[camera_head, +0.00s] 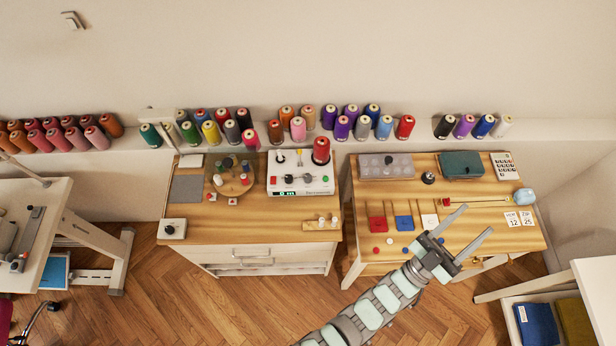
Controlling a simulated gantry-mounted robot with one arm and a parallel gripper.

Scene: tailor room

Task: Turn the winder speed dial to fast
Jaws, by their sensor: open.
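The white winder (274,173) stands at the back right of the left wooden table, with a red spool (321,150) on top. Its front carries a small green-lit display (288,192) and several small knobs, including a dark one (308,178). A separate white box with a dark round dial (172,228) sits at that table's front left corner. I cannot tell which knob is the speed dial or read its setting. My gripper (478,217) is open and empty, over the right table's front part, to the right of the winder and apart from it.
Left table (222,232) also holds a round wooden spool tray (244,187), a grey mat (187,189) and a bobbin block (320,223). Right table (455,188) holds a grey case (386,166), a teal box (461,164) and small coloured pieces. Thread cones line the wall ledge.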

